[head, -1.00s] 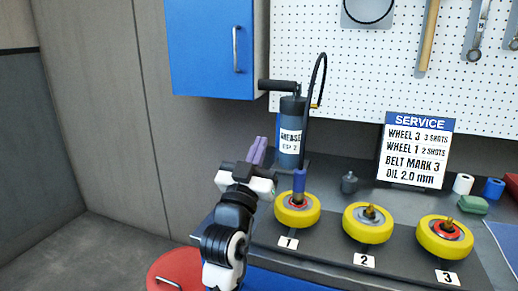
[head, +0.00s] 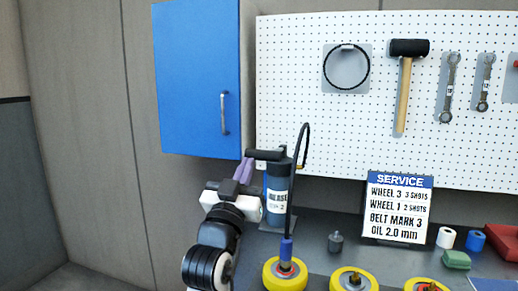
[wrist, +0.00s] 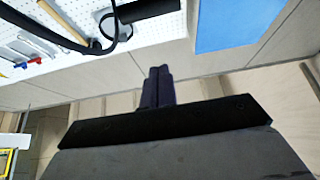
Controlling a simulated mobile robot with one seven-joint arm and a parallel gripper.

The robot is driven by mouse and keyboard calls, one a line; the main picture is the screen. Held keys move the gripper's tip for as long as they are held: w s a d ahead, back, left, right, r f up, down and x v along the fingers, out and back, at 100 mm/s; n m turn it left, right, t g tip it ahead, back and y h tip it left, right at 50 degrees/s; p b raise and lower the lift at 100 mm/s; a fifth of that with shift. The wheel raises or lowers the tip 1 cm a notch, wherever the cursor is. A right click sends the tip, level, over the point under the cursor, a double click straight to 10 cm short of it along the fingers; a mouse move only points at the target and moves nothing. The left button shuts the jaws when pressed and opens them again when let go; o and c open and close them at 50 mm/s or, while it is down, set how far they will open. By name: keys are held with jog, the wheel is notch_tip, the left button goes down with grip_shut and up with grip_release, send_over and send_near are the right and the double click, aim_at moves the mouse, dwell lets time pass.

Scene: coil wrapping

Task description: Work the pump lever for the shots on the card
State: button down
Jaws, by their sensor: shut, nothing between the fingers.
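The grease pump (head: 276,205) is a dark blue cylinder labelled GREASE, upright on the bench. Its black lever handle (head: 266,155) sticks out leftward at the top, roughly level. The handle also shows at the top of the wrist view (wrist: 150,10). A black hose (head: 305,140) arches from the pump down to a blue coupler (head: 286,250) on wheel 1 (head: 284,275). The service card (head: 398,208) reads wheel 3, 3 shots; wheel 1, 2 shots. My gripper (head: 244,168) is shut and empty, its purple fingers near the handle's left end. It appears just ahead of the fingertips (wrist: 158,70), apart from them.
A blue wall cabinet (head: 200,80) hangs above and left of my gripper. Wheel 2 (head: 354,280) and wheel 3 (head: 427,285) sit along the bench. A small grey bottle (head: 335,242) stands right of the pump. A pegboard (head: 300,100) with tools is behind.

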notch_tip(320, 180, up, 6)
jog(key=p, duration=0.5)
send_over(259, 153)
jog(key=s, duration=0.3)
jog(key=f, duration=0.2)
jog(key=w+f, duration=0.1)
jog(key=f, duration=0.1)
jog(key=shift+f, duration=0.4)
